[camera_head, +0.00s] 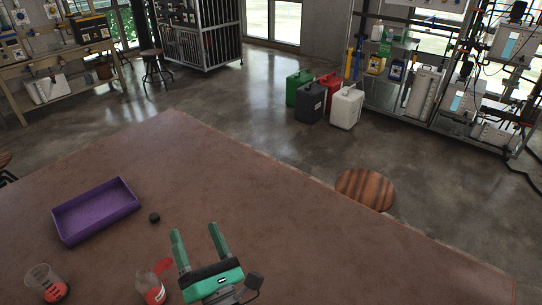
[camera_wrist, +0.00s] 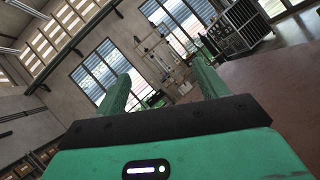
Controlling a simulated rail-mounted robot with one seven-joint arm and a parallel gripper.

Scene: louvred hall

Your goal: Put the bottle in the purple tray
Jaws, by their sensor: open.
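The purple tray (camera_head: 104,224) lies on the brown table at the left in the head view and looks empty. A clear vessel with red in its lower part (camera_head: 152,290), which looks like the bottle, stands at the table's near side. A red patch shows beside its top. My gripper (camera_head: 195,232) is open and empty, just right of this vessel and right of the tray. In the wrist view, my gripper (camera_wrist: 160,76) has its fingers apart with nothing between them. Neither tray nor bottle shows in the wrist view.
A clear cup with red contents (camera_head: 47,284) stands near the front left. A small black round thing (camera_head: 154,217) lies right of the tray. A round wooden stool (camera_head: 365,189) is beyond the table's edge. The table's right part is clear.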

